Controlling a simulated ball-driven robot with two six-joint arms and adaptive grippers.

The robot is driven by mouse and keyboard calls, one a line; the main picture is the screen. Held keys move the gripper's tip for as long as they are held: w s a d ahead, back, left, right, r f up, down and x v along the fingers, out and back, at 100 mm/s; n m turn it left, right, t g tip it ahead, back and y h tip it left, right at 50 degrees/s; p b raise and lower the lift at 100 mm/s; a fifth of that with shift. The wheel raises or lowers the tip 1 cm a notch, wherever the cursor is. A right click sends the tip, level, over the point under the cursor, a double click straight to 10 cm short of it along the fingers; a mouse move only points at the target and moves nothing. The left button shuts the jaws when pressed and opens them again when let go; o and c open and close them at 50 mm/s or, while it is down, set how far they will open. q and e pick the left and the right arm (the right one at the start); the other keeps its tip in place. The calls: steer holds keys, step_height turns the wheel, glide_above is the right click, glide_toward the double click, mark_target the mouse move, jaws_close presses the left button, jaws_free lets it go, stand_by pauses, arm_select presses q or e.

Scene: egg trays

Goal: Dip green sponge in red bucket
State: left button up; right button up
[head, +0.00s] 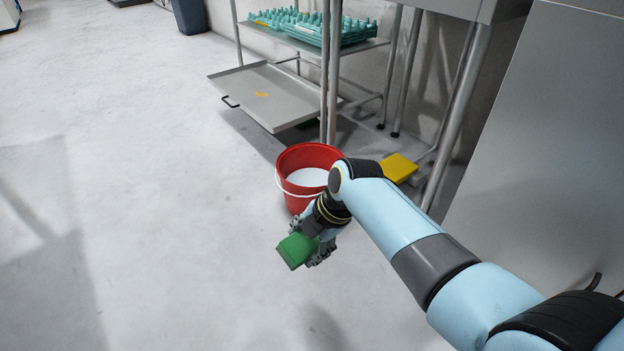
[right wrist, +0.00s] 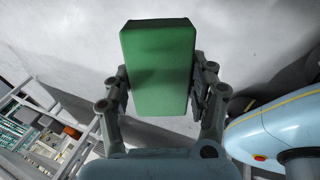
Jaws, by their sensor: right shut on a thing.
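The green sponge (head: 296,250) is held in my right gripper (head: 308,246), whose fingers are shut on its sides. In the right wrist view the green sponge (right wrist: 158,66) sits upright between the two fingers of the right gripper (right wrist: 160,95). The red bucket (head: 290,187) stands on the floor just behind the gripper in the head view, with pale liquid inside and a light handle hanging at its front. My right arm covers part of the bucket's right side. The sponge is outside the bucket, on its near side. My left gripper is not in view.
A yellow sponge-like block (head: 399,167) lies right of the bucket, partly behind my arm. A metal rack (head: 331,70) holds teal egg trays (head: 310,28), with a grey pull-out tray (head: 262,90) below. A large grey panel (head: 540,130) stands at right. The floor at left is clear.

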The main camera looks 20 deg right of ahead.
mark_target(307, 253)
steer(key=shift+f, duration=0.1)
arm_select(q)
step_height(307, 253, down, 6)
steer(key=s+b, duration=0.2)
steer(key=b, duration=0.3)
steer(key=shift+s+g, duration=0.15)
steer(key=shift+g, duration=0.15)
arm_select(e)
step_height(307, 253, down, 8)
steer(key=shift+f, duration=0.15)
stand_by(1.6)
step_height(307, 253, up, 4)
steer(key=p, duration=0.3)
steer(key=shift+r, duration=0.2)
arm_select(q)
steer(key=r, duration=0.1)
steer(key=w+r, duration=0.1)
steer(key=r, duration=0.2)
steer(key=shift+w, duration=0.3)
arm_select(e)
steer(key=shift+f, duration=0.2)
